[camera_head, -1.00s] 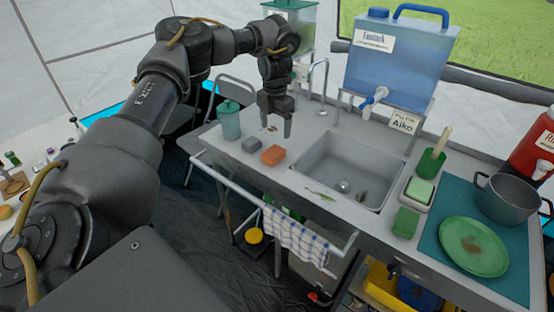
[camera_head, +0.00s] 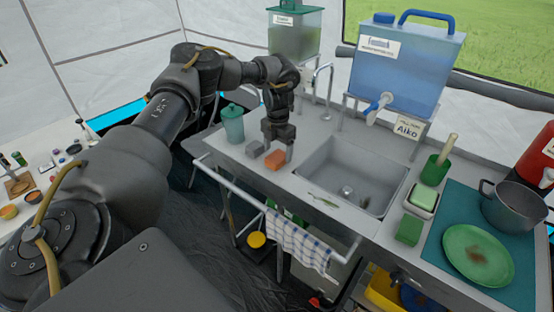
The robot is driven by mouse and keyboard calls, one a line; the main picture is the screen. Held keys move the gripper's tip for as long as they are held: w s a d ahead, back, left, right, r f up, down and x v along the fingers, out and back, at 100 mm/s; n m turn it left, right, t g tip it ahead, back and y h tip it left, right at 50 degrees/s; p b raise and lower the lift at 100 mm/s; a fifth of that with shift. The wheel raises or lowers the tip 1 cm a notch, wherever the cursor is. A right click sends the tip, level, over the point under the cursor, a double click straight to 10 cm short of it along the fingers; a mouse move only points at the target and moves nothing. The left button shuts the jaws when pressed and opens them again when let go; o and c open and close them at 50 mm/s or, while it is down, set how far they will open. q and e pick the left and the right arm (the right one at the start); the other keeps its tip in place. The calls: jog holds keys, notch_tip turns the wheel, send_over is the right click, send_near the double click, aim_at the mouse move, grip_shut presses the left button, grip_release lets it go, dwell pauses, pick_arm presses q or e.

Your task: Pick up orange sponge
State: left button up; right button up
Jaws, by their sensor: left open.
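The orange sponge (camera_head: 275,160) lies on the grey counter, left of the sink, in the head view. My left gripper (camera_head: 278,152) points down right over the sponge, its fingers open. One finger shows near the sponge's right side; I cannot tell whether it touches. The upper part of the sponge is partly hidden by the gripper. My right gripper is not in view.
A grey sponge-like block (camera_head: 255,149) lies just left of the orange sponge. The sink (camera_head: 352,172) is to the right, with a faucet (camera_head: 322,85) behind. A green plate (camera_head: 478,254) lies further right.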

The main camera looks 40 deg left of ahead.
aim_at(277, 156)
pick_arm(q)
jog(key=f, duration=0.3)
jog(key=shift+a+f, duration=0.2)
jog(key=shift+f, duration=0.1)
jog(key=shift+s, duration=0.1)
jog(key=c, duration=1)
jog(key=shift+r, duration=0.1)
